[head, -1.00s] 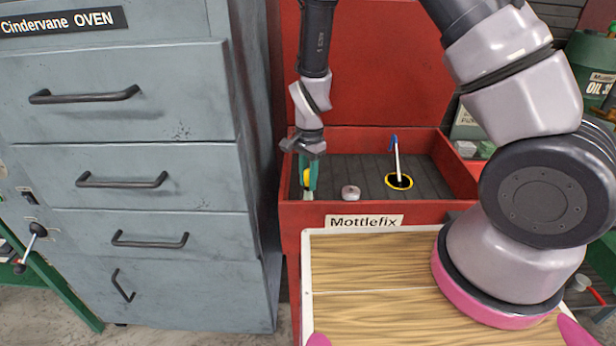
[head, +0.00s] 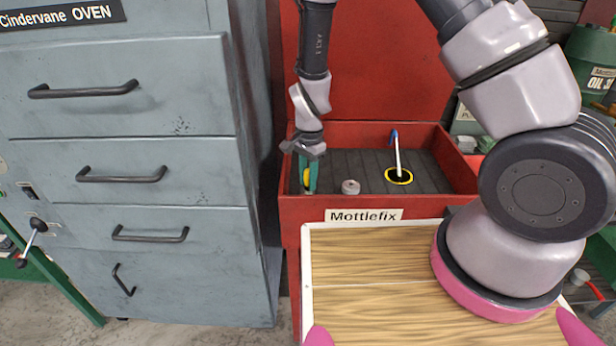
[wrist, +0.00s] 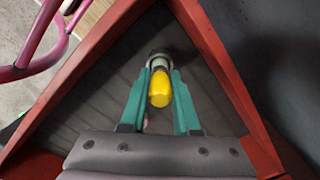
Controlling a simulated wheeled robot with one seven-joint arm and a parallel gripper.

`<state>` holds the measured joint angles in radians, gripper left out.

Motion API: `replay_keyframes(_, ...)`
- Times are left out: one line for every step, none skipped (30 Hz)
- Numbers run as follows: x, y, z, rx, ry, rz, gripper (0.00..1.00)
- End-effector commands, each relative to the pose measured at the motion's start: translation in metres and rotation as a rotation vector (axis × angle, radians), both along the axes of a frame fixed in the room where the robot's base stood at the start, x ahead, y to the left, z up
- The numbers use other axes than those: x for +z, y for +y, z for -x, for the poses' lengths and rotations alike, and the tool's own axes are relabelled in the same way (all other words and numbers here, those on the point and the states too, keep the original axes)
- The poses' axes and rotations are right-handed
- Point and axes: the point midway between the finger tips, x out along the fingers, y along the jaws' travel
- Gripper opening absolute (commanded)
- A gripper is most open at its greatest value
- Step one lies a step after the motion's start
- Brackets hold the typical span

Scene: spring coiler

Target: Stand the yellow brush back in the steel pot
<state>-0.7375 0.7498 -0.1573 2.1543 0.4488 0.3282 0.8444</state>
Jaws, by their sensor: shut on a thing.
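My gripper (head: 307,172) is at the left end of the red tray (head: 295,205), its teal fingers pointing down. It is shut on the yellow brush (head: 307,179). In the wrist view the brush's yellow handle (wrist: 160,90) sits between the two fingers. A grey round part (wrist: 159,58) shows just beyond the handle. I cannot tell whether it is the brush's lower end or the steel pot. No steel pot can be made out for certain in the head view. The brush's lower end is largely hidden by the fingers and the tray's front wall.
A small pale round piece (head: 350,187) lies on the dark tray floor. Right of it, a blue-tipped white stick (head: 397,155) stands in a yellow-ringed black opening (head: 399,177). A grey oven (head: 150,150) stands left. A wooden board (head: 380,270) is in front.

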Motion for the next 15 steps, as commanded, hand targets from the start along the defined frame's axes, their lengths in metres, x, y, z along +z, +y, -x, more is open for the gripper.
replay_keyframes(-0.002, 0.000, 0.000, -0.001, 0.000, 0.000, 0.00)
replay_keyframes(-0.002, 0.000, 0.000, -0.001, 0.000, 0.000, 0.00)
replay_keyframes(-0.003, 0.000, 0.000, -0.001, 0.000, 0.000, 0.00)
replay_keyframes(-0.004, 0.000, 0.000, -0.001, 0.000, 0.000, 0.00)
replay_keyframes(-0.005, 0.000, 0.000, -0.001, 0.000, 0.000, 0.00)
replay_keyframes(-0.006, 0.000, 0.000, -0.001, 0.000, 0.000, 0.00)
replay_keyframes(-0.006, 0.000, 0.000, 0.000, -0.001, -0.001, 0.00)
replay_keyframes(-0.007, 0.000, 0.000, 0.000, -0.001, 0.000, 0.00)
replay_keyframes(-0.008, 0.000, -0.001, 0.000, -0.001, 0.000, 0.00)
replay_keyframes(-0.009, 0.000, -0.001, 0.000, -0.001, 0.000, 0.00)
replay_keyframes(-0.009, 0.000, -0.001, 0.000, -0.001, 0.000, 0.00)
replay_keyframes(-0.011, 0.000, -0.001, 0.000, -0.001, -0.001, 0.00)
replay_keyframes(-0.011, 0.000, -0.001, 0.000, 0.000, 0.000, 0.00)
replay_keyframes(-0.012, 0.000, 0.000, 0.000, 0.000, 0.000, 0.00)
replay_keyframes(-0.013, 0.000, 0.000, 0.000, 0.000, 0.000, 0.00)
